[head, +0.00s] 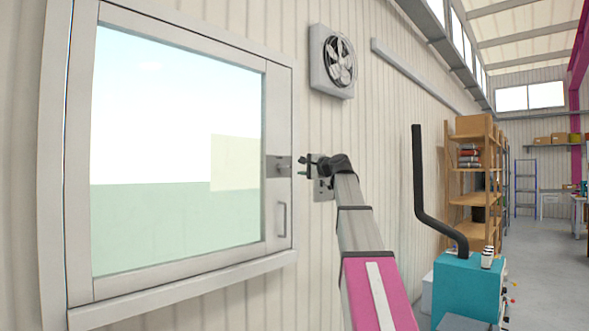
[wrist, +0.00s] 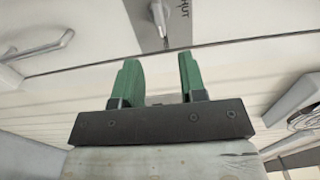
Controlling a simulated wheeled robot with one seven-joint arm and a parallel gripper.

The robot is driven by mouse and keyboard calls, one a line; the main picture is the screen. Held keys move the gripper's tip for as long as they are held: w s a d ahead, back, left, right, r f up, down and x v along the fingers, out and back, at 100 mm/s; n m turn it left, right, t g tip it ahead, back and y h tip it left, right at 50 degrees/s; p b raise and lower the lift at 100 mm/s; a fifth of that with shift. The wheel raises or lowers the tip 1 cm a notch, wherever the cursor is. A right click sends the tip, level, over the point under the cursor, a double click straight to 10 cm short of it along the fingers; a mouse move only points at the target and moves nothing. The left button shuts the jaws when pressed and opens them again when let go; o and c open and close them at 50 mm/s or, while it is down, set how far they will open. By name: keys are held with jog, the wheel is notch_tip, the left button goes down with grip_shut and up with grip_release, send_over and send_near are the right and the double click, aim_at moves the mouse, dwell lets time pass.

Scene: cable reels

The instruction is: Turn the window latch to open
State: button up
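The window latch (head: 278,167) is a small grey metal fitting on the right side of the window frame. In the wrist view the latch (wrist: 159,16) shows at the top edge as a pale metal lever on a plate, partly cut off, with lettering ending in "HUT" beside it. My gripper (head: 308,166) is just right of the latch in the head view. In the wrist view its two green fingers (wrist: 158,60) stand apart with nothing between them. The latch lies beyond the fingertips, apart from them.
The window (head: 175,160) has a fixed-looking pull handle (head: 282,220) below the latch, also in the wrist view (wrist: 45,45). A grey wall plate (head: 324,189) sits behind my arm. A wall fan (head: 333,62) hangs above. A teal machine (head: 466,288) with a black pipe stands right.

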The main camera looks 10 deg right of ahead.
jog(key=shift+v, duration=0.95)
jog(key=s+a+f+n+g+h, duration=0.1)
jog(key=a+f+g+h, duration=0.1)
jog(key=f, duration=1.3)
jog(key=s+a+f+n+g+h, duration=0.1)
jog(key=s+a+f+n+g, duration=0.15)
jog(key=f, duration=1.25)
jog(key=s+a+f+n+g+h, duration=0.1)
jog(key=a+f+g+h, duration=0.15)
jog(key=f, duration=1.25)
jog(key=s+f+n+g+h, duration=0.2)
jog(key=s+f+n+g, duration=0.1)
jog(key=s+f, duration=0.9)
jog(key=s+f+n+g+h, duration=0.3)
jog(key=s+f, duration=0.9)
jog(key=f, duration=0.7)
jog(key=shift+s+a+f+g, duration=0.15)
jog(key=shift+s+f+g, duration=0.2)
jog(key=shift+g, duration=0.45)
jog(key=shift+r+n, duration=0.1)
jog(key=shift+n, duration=0.15)
